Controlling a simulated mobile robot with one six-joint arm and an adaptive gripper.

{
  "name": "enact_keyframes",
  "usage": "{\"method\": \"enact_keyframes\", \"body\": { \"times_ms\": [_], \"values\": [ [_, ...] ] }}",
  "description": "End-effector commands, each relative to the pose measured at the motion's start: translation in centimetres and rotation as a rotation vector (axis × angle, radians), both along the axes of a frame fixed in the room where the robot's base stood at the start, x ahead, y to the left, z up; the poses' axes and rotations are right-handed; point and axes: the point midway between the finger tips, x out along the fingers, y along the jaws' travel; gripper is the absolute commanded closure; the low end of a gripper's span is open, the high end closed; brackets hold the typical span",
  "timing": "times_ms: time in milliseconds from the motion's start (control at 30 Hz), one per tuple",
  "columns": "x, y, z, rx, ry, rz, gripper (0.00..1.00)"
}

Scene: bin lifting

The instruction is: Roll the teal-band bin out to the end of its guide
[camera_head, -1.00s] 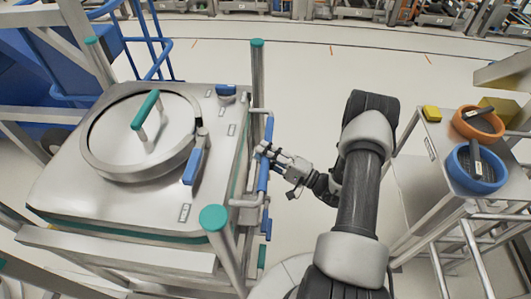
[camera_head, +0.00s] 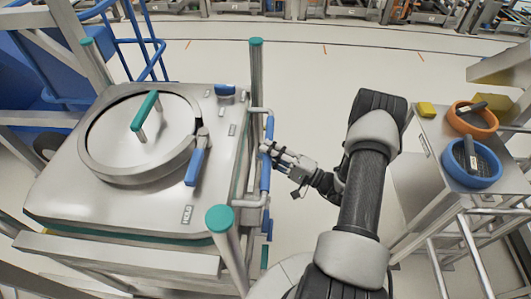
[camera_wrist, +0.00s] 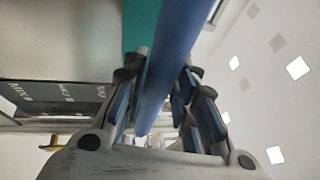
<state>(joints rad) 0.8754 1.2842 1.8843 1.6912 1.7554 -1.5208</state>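The teal-band bin (camera_head: 110,205) is a steel box with a teal strip under its top edge and a round lid with a teal handle (camera_head: 145,110). It stands in a frame at the left of the head view. A blue upright-looking bar handle (camera_head: 267,165) on grey brackets runs along its right side. My gripper (camera_head: 268,148) is at this bar from the right. In the wrist view the blue bar (camera_wrist: 172,45) passes between my fingers (camera_wrist: 162,90), which sit close on both sides. The teal band (camera_wrist: 138,25) shows beside the bar. The bin's underside is hidden.
Teal-capped posts (camera_head: 256,75) (camera_head: 219,218) stand at the bin's right side, near my gripper. A steel cart (camera_head: 435,165) at the right carries an orange bowl (camera_head: 470,122), a blue bowl (camera_head: 472,172) and a yellow block (camera_head: 426,109). Pale floor lies open behind my arm.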

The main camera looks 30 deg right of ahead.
Motion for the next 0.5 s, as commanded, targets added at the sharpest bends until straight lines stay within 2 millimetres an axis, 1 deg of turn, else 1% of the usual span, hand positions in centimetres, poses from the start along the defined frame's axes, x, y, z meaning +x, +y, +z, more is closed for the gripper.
{"method": "enact_keyframes", "body": {
  "times_ms": [33,233,500],
  "values": [
    [0.02,0.02,0.04,-0.001,-0.001,0.001,0.69],
    [0.04,0.15,0.04,0.000,-0.001,0.004,0.56],
    [0.04,0.19,0.04,-0.001,0.000,0.006,0.56]
  ]
}}
